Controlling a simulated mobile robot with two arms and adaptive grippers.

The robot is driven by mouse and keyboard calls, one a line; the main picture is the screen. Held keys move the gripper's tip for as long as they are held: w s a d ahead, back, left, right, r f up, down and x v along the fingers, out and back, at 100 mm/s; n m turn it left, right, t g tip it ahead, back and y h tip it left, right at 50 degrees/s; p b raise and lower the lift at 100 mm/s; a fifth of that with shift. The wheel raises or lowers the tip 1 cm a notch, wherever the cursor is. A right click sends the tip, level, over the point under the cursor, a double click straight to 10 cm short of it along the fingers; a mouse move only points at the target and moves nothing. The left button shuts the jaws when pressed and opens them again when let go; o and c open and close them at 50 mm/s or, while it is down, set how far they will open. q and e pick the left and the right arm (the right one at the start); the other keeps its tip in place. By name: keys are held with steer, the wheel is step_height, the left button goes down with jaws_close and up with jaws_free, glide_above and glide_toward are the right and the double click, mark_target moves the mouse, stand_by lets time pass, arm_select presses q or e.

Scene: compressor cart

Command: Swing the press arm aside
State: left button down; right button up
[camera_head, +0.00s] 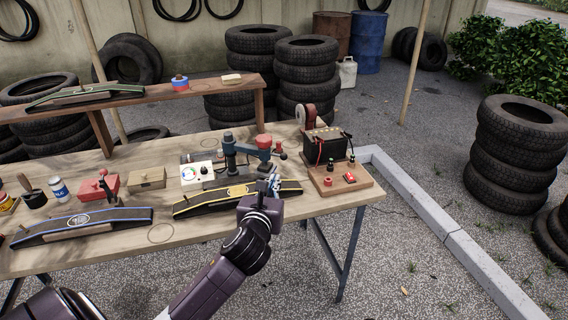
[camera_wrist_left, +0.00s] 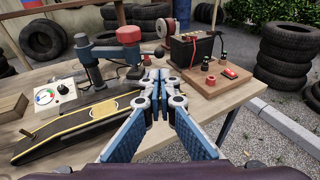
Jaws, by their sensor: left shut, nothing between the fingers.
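The press stands near the table's right half, with a dark blue upright post (camera_head: 229,150) and a blue press arm (camera_head: 247,150) reaching right to a red-topped head (camera_head: 264,141). My left gripper (camera_head: 270,181) is shut and empty, in front of the press head. In the left wrist view the left gripper's fingertips (camera_wrist_left: 160,84) meet below the ball; contact cannot be told. My right gripper is not in view.
A black and yellow curved board (camera_head: 220,198) lies in front of the press. A white dial box (camera_head: 195,175) is left of it. A wooden base (camera_head: 342,187) with a black battery (camera_head: 322,146) stands close right. A raised shelf (camera_head: 140,97) runs behind.

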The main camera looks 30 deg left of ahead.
arm_select(q)
glide_toward(285, 157)
steer(key=x, duration=0.5)
steer(key=shift+w+a+f, duration=0.15)
steer(key=shift+a+f, duration=0.1)
steer(key=shift+a, duration=0.1)
steer(key=shift+w+a+f, duration=0.15)
steer(key=shift+w+a, duration=0.1)
steer(key=shift+w, duration=0.3)
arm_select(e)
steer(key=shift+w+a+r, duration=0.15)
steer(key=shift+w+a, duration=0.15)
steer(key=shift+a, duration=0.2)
arm_select(q)
steer(key=shift+w, duration=0.1)
